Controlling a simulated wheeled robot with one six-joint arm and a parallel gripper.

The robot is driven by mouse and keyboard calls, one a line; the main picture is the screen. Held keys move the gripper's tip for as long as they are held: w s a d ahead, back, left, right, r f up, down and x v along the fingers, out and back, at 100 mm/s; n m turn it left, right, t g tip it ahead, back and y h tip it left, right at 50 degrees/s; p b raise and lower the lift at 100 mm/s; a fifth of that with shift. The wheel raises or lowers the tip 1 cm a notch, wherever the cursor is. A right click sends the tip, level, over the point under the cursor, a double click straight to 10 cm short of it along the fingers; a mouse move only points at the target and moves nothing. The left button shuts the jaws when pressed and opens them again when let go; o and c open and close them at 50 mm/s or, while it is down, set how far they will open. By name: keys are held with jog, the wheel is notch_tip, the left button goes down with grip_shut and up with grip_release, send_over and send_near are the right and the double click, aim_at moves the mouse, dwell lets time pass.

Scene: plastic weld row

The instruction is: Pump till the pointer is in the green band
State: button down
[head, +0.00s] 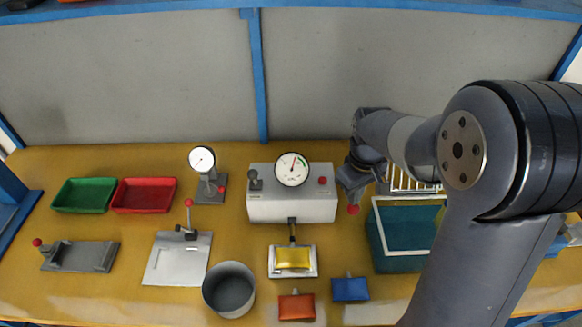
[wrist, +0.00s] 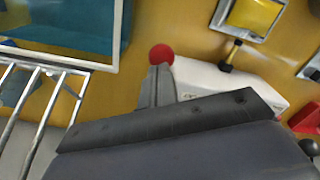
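The pale grey box carries a round pressure dial (head: 292,169) with a white face. Its pointer stands near the top, leaning slightly right, with a green band on the upper right. Whether the pointer is inside the band is too small to tell. A red ball knob (head: 353,210) is right of the box, directly at the tips of my gripper (head: 352,190). The wrist view also shows the red knob (wrist: 161,55), just beyond my gripper's fingers (wrist: 158,82). The fingers look close together. Any lever under the knob is hidden, so I cannot tell whether they hold it.
A teal bin (head: 390,262) and a white wire rack (head: 412,182) stand close to my gripper's right. A yellow pouch (head: 293,258) lies on a plate before the box. Red (head: 297,307) and blue pouches (head: 350,289) lie in front. A grey cup (head: 229,290) stands left.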

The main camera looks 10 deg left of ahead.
aim_at(355, 207)
jog(key=shift+s+d+f+b, duration=0.1)
jog(key=shift+s+f+b, duration=0.25)
jog(key=shift+f+b, duration=0.4)
jog(key=shift+s+d+f+b, duration=0.1)
jog(key=shift+s+f+b, duration=0.35)
jog(key=shift+f, duration=0.45)
jog(key=shift+w, duration=0.15)
notch_tip(355, 207, up, 10)
jog(key=w+p, duration=0.2)
jog(key=p, duration=0.6)
jog(key=shift+w+a+p, duration=0.3)
jog(key=shift+p, duration=0.05)
